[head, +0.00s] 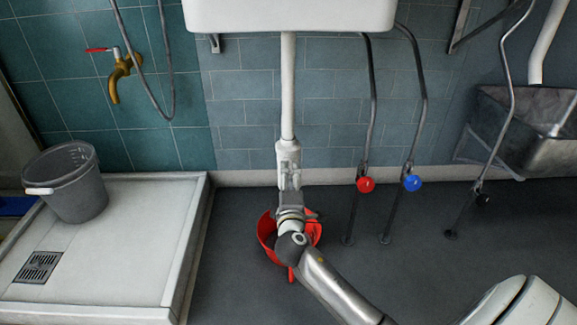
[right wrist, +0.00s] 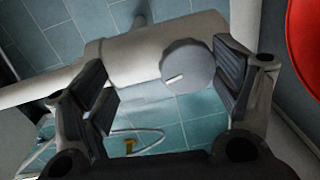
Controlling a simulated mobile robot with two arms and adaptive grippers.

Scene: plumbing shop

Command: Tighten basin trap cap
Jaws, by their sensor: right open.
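The white basin (head: 290,14) hangs at the top of the head view, and its white drain pipe (head: 288,85) runs down to the trap. In the right wrist view the trap body (right wrist: 140,55) is a pale, wide cylinder. Its round grey cap (right wrist: 187,66) with a short white mark faces the camera. My right gripper (right wrist: 168,88) is open, with its dark ridged fingers on either side of the cap; I see no clear contact. In the head view the right gripper (head: 289,172) is at the pipe's lower end and hides the cap. My left gripper is not in view.
A red bucket (head: 266,233) stands on the floor below my right gripper. Supply pipes with a red knob (head: 365,184) and a blue knob (head: 412,183) are to the right. A grey bucket (head: 75,190) stands on the shower tray (head: 120,260) at left.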

